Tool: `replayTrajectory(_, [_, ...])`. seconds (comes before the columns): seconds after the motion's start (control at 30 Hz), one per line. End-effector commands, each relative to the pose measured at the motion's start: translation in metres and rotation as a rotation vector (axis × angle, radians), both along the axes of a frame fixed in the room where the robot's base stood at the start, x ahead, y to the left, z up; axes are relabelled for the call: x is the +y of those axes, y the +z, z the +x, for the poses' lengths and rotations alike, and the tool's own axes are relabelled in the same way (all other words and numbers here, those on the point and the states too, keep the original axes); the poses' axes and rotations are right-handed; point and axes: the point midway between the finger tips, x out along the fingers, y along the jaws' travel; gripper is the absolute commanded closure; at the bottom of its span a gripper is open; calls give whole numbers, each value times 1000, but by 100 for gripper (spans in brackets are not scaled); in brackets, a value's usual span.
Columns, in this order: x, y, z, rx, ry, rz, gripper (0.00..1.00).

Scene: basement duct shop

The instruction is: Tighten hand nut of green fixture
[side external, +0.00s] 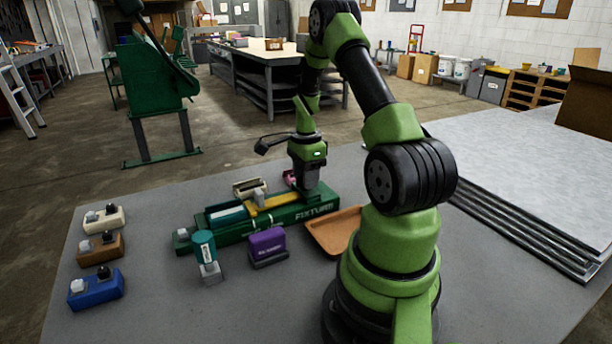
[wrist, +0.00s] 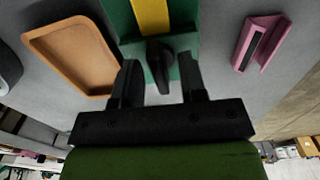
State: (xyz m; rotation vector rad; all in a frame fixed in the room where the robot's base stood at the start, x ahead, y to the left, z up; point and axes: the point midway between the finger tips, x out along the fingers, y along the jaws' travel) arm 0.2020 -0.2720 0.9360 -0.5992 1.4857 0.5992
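The green fixture (side external: 318,211) lies on the grey bench, with a yellow strip along its top. In the wrist view, the end of the fixture (wrist: 183,44) shows at the top centre. Its black hand nut (wrist: 160,54) stands out from that end, with a lever-like part pointing toward my gripper. My gripper (wrist: 159,74) is open, one finger on each side of the nut, with visible gaps between the fingers and it. In the side view my wrist is over the right end of the fixture, and the nut and fingertips are hidden.
An orange-brown tray (side external: 335,232) lies close to the fixture. A pink holder (wrist: 262,42) sits on its other side. A purple block (side external: 267,243) and a teal-handled tool (side external: 205,252) stand in front. A blue switch box (side external: 96,290) and others line the left; stacked sheets (side external: 530,165) lie right.

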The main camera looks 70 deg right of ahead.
Motion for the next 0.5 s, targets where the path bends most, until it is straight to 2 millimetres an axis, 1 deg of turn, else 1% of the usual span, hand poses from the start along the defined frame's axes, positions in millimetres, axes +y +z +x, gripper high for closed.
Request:
replayTrajectory(0.17, [0, 0, 0, 0, 2, 0, 62])
replayTrajectory(0.27, [0, 3, 0, 0, 2, -1, 62])
replayTrajectory(0.37, [-1, 15, 1, -2, 1, -4, 62])
replayTrajectory(0.5, [-1, 43, 1, -4, 2, -6, 62])
